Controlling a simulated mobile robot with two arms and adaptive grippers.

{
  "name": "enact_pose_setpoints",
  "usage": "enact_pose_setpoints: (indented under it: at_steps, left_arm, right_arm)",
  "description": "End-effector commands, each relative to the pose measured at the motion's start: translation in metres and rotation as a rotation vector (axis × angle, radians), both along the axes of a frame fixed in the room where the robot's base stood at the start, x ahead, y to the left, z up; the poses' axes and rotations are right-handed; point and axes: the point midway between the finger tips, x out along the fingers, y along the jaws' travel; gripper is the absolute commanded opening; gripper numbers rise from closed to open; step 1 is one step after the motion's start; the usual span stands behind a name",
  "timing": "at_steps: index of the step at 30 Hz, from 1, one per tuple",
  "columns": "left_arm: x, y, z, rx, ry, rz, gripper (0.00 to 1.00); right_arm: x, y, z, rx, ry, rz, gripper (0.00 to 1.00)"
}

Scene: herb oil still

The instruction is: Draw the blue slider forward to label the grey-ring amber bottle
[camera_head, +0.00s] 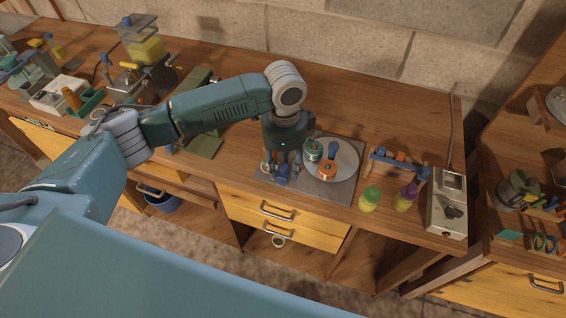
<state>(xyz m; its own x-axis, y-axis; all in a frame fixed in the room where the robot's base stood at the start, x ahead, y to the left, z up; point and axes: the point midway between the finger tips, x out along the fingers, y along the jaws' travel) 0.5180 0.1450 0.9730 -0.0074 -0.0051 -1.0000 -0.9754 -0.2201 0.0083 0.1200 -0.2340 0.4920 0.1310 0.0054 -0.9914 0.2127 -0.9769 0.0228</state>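My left gripper (281,172) points down over the left part of a grey plate (345,196) on the bench. A blue part (281,178) shows at its fingertips; it may be the slider's grip, but I cannot tell whether the fingers touch it. A pale round disc (347,160) lies on the plate to the right. It carries a green-topped piece (313,149), an orange-topped piece (327,170) and a blue piece (332,149). I cannot make out a grey-ring amber bottle; the gripper and arm hide part of this area. My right gripper is not in view.
A yellow bottle with a green cap (368,200) and one with a purple cap (405,197) stand near the bench's front edge. A rack (397,163) and a grey box with a knob (449,205) are to the right. Apparatus (140,45) crowds the back left.

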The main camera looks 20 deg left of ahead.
Motion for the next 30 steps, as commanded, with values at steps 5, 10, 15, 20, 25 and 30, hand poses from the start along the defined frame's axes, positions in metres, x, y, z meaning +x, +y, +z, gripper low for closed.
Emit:
enact_pose_setpoints:
  at_steps: [5,10,15,20,25,30]
  left_arm:
    - [0.002,0.002,0.0,0.002,-0.004,0.004,0.4]
    - [0.003,0.002,0.006,0.003,-0.005,0.005,0.4]
    - [0.004,0.002,0.033,0.001,-0.01,0.003,0.4]
    - [0.003,0.001,0.068,0.002,-0.009,0.002,0.4]
    - [0.003,0.001,0.1,0.003,-0.008,0.002,0.4]
    - [0.002,0.0,0.117,0.002,-0.005,0.002,0.4]
  right_arm:
    - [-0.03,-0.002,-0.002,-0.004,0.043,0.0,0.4]
    - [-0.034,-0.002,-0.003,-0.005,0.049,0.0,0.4]
    - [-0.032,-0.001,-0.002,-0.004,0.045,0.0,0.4]
    - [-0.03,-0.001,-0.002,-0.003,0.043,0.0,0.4]
    - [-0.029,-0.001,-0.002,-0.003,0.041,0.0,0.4]
    - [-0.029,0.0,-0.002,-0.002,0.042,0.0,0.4]
